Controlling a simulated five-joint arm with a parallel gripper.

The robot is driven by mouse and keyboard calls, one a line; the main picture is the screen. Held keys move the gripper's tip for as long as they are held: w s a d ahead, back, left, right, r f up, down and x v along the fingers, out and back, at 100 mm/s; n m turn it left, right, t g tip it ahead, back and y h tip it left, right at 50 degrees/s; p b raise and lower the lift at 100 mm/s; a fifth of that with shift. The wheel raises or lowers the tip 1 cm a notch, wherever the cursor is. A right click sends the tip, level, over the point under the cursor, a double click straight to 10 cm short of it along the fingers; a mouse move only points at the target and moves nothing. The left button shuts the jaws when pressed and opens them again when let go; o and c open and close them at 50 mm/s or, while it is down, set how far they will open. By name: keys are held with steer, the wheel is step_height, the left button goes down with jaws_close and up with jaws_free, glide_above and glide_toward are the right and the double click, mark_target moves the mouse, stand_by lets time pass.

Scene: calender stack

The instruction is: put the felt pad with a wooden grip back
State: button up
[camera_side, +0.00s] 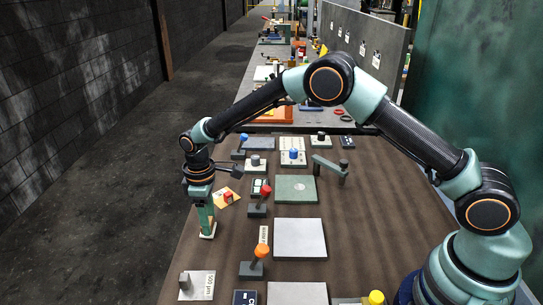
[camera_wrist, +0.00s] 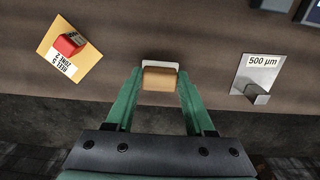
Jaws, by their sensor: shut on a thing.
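The felt pad with a wooden grip shows in the wrist view as a tan wooden block (camera_wrist: 160,80) over a pale pad (camera_wrist: 161,65). My gripper (camera_wrist: 160,84) has its two green fingers shut on the wooden grip. In the side view my gripper (camera_side: 206,222) points down at the left edge of the brown bench, with the pale pad (camera_side: 208,232) under the fingertips. I cannot tell whether the pad touches the bench top.
A yellow card with a red block (camera_side: 228,197) lies just beyond my gripper. A plate marked 500 µm (camera_side: 197,285) lies nearer. Levers with red (camera_side: 265,191) and orange (camera_side: 261,251) knobs stand to the right. Grey plates (camera_side: 300,238) fill the bench middle.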

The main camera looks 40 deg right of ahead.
steer(key=o, duration=1.3)
steer(key=shift+f, duration=0.1)
